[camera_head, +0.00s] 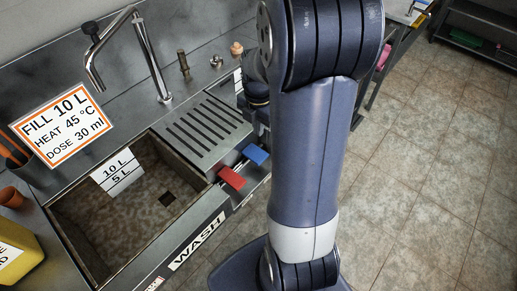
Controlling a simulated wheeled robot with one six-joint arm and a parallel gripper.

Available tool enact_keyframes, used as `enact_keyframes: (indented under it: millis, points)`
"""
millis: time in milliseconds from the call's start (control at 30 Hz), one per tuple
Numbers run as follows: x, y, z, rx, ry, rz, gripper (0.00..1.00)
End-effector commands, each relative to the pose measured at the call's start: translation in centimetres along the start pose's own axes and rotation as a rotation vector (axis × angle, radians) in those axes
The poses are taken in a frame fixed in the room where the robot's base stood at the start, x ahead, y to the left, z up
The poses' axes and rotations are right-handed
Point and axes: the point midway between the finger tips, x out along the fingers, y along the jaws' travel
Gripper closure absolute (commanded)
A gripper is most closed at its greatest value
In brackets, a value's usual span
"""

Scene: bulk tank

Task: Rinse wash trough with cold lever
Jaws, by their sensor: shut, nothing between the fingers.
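The wash trough (147,284) is a sunken steel basin at the lower left, marked WASH on its front. Its floor is mottled brown, with a dark square drain opening (167,199). A blue lever (256,154), which looks like the cold one, and a red lever (231,178) stick out at the trough's right front corner. The curved tap (150,62) stands behind the trough; I cannot make out any running water. My arm crosses the middle of the view, right of the levers. Dark wrist parts show behind it, but my gripper's fingers are hidden.
A ribbed drainboard (200,135) lies right of the trough. An orange-bordered sign (62,125) stands at the back left, and a yellow container (15,250) at the left edge. The tiled floor on the right is open, with a shelf (480,45) beyond.

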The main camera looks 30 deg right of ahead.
Motion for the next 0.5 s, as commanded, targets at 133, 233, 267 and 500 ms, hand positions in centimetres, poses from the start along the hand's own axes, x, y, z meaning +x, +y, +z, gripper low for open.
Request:
enact_keyframes:
  millis: [133,233,267,500]
  points:
    - [3.4,-0.1,-0.1,0.0,0.004,-0.006,1.0]
    - [5.4,-0.1,-0.1,0.0,0.004,-0.005,1.0]
    - [6.0,-0.1,-0.1,0.0,0.004,-0.005,1.0]
    - [9.4,-0.1,0.0,0.001,0.002,-0.003,1.0]
